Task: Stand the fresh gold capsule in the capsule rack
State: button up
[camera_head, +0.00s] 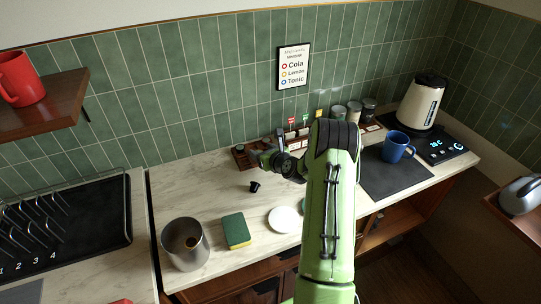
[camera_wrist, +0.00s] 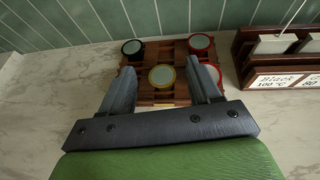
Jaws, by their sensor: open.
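In the wrist view, a capsule with a gold rim and pale top (camera_wrist: 162,76) sits upright in the front part of the brown wooden capsule rack (camera_wrist: 150,97). My gripper (camera_wrist: 162,82) is open, with one finger on either side of this capsule and apart from it as far as I can see. A black-rimmed capsule (camera_wrist: 132,48) and a red-rimmed one (camera_wrist: 199,42) stand behind it in the rack. Another red rim (camera_wrist: 215,72) shows partly behind the right finger. In the head view, my gripper (camera_head: 276,158) is over the rack (camera_head: 240,155), which is mostly hidden.
A dark capsule (camera_head: 254,186) lies on the counter. A metal bin (camera_head: 187,250), a sponge (camera_head: 237,231) and a white saucer (camera_head: 285,219) stand nearer. A blue mug (camera_head: 396,148) and kettle (camera_head: 421,103) are farther right.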

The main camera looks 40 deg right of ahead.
jog(key=v, duration=0.9)
jog(key=s+a+r+n+g+y, duration=0.2)
jog(key=a+r+n, duration=0.3)
jog(key=a+n, duration=0.5)
jog(key=s+a+r+n+g+y, duration=0.2)
jog(key=a+r+n, duration=0.4)
jog(key=a+n, duration=0.4)
jog(key=s+a+r+n+g+h, duration=0.1)
jog(key=s+a+r+n+g, duration=0.1)
jog(key=s+n, duration=0.6)
jog(key=s+a+r+n+g+h, duration=0.1)
jog(key=s+a+r+n, duration=0.2)
jog(key=s+n, duration=0.6)
jog(key=s+a, duration=0.1)
jog(key=s, duration=0.5)
jog(key=shift+a+g, duration=0.2)
jog(key=shift+g, duration=0.2)
